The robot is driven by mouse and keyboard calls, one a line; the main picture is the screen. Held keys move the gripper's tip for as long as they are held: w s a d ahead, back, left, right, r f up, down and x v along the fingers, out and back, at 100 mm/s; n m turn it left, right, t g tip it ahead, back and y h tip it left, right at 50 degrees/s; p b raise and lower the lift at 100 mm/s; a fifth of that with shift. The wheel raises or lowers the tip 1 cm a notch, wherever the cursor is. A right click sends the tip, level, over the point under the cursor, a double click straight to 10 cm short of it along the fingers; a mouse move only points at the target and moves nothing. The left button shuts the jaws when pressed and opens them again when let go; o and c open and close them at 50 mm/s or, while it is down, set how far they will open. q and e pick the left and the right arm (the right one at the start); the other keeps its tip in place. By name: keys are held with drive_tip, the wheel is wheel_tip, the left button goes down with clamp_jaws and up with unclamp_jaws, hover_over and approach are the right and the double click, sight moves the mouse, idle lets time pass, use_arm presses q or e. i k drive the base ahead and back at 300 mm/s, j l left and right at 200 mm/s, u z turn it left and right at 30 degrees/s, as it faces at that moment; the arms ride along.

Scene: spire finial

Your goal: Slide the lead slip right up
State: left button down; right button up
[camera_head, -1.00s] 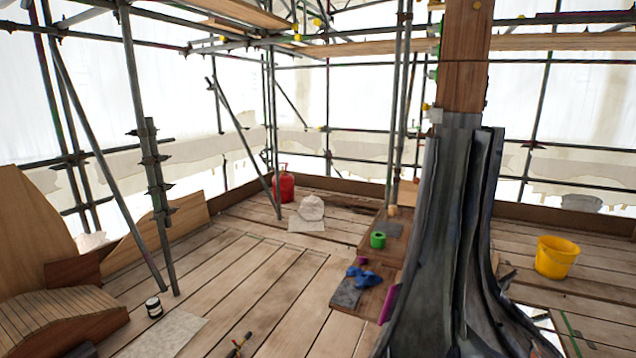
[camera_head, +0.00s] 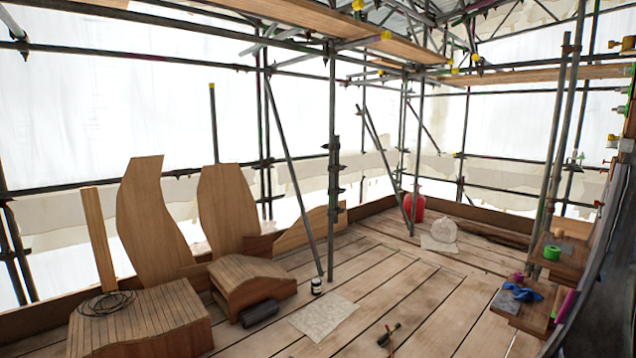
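No piece that I can clearly tell is the lead slip shows now. The dark grey lead-clad spire (camera_head: 592,300) fills only the right edge of the head view, mostly cut off by the frame. A dark grey roll (camera_head: 259,312) lies on the boards beside a slatted wooden block; I cannot tell whether it is lead. Neither of my grippers is in view.
Curved wooden panels (camera_head: 150,222) and slatted blocks (camera_head: 140,325) stand at left. A scaffold pole (camera_head: 332,160) rises mid-view. A small jar (camera_head: 316,286), a pale sheet (camera_head: 324,315), a red extinguisher (camera_head: 414,207) and a low bench (camera_head: 515,305) with tools are around. The middle boards are mostly clear.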

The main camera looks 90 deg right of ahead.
sight(598, 203)
drive_tip(key=i+z, duration=0.3)
drive_tip(key=i, duration=0.2)
drive_tip(key=i+j+z, duration=0.25)
drive_tip(key=i, duration=0.2)
drive_tip(key=i+j+z, duration=0.3)
drive_tip(key=i, duration=0.15)
drive_tip(key=i+l+z, duration=0.25)
drive_tip(key=z, duration=0.15)
drive_tip(key=i+z, duration=0.8)
drive_tip(key=i+j+z, duration=0.2)
drive_tip(key=i+z, duration=0.2)
drive_tip(key=i+j+z, duration=0.25)
drive_tip(key=i+z, duration=0.15)
drive_tip(key=i+l+z, duration=0.35)
drive_tip(key=z, duration=0.15)
drive_tip(key=i+l+z, duration=0.1)
drive_tip(key=i+z, duration=0.4)
drive_tip(key=i+j+z, duration=0.1)
drive_tip(key=i+z, duration=0.35)
drive_tip(key=i, duration=0.15)
drive_tip(key=i+j+z, duration=0.2)
drive_tip(key=i+z, duration=1.1)
drive_tip(key=i+j+z, duration=0.25)
drive_tip(key=z, duration=0.15)
drive_tip(key=i, duration=0.55)
drive_tip(key=z, duration=0.05)
